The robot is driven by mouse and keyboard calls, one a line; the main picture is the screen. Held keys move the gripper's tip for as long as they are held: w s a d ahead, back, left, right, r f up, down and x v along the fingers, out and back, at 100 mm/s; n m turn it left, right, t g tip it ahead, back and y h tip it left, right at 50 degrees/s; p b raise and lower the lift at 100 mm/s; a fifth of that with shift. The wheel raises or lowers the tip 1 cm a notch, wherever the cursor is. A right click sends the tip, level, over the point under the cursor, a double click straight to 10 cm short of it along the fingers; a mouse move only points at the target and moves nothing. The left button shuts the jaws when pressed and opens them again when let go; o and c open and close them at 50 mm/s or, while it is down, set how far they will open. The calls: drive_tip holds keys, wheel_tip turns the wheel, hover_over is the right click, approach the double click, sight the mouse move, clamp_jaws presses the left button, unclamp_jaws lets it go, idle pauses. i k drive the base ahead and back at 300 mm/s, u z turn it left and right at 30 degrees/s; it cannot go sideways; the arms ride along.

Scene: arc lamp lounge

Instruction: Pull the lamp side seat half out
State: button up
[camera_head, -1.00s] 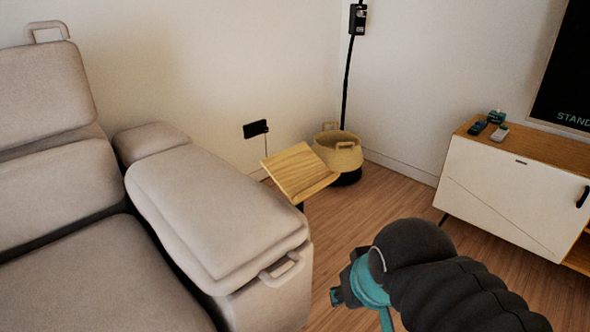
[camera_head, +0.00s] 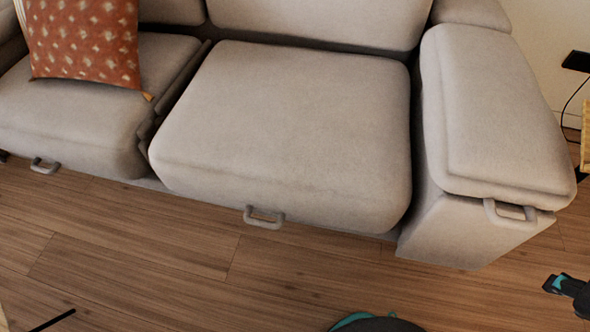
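The lamp side seat (camera_head: 290,130) is the grey-beige sofa cushion beside the right armrest (camera_head: 495,110). A small loop handle (camera_head: 263,218) sits low on its front edge, with nothing touching it. My gripper (camera_head: 562,285), black with teal parts, shows only partly at the lower right edge, over the floor and apart from the sofa. Whether its fingers are open or shut cannot be told. The lamp is out of view.
The armrest has its own loop handle (camera_head: 510,212). The left seat has another handle (camera_head: 45,165), and an orange patterned cushion (camera_head: 82,42) rests on it. The wooden floor (camera_head: 200,240) in front of the sofa is largely clear.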

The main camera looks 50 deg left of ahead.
sight(304, 134)
drive_tip(key=u, duration=2.45)
